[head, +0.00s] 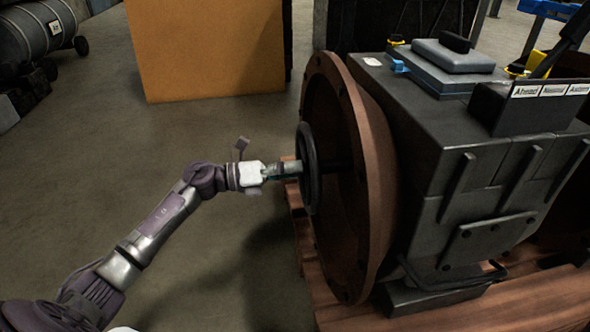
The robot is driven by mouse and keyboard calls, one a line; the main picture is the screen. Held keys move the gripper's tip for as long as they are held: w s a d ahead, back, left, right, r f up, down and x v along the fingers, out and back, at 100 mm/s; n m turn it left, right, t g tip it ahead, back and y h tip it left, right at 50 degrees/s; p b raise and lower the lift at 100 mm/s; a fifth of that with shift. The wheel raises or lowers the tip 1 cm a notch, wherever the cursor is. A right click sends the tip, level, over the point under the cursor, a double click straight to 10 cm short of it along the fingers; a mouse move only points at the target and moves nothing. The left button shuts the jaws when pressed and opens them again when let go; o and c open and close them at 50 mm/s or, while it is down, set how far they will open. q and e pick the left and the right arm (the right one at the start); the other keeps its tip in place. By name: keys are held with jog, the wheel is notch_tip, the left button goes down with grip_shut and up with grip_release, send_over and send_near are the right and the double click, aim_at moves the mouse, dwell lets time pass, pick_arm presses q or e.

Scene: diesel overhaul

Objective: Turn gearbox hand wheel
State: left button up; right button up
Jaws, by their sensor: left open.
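The gearbox (425,140) is a large dark grey block with a brown round flange (375,190) on its left face. The hand wheel (309,168) is a dark ring seen nearly edge-on, in front of the flange's opening. My left gripper (285,170) reaches in from the left and is at the near side of the wheel, level with its middle. Its jaws are open. The fingertips overlap the wheel in the picture, and I cannot tell whether they touch it. My right gripper is not in view.
The gearbox stands on a wooden pallet (500,305). A large tan box (208,48) stands behind on the grey floor (90,140). A dark tank (38,32) is at the far left. The floor left of the gearbox is clear.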

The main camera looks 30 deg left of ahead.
pick_arm(q)
jog(key=v, duration=1.2)
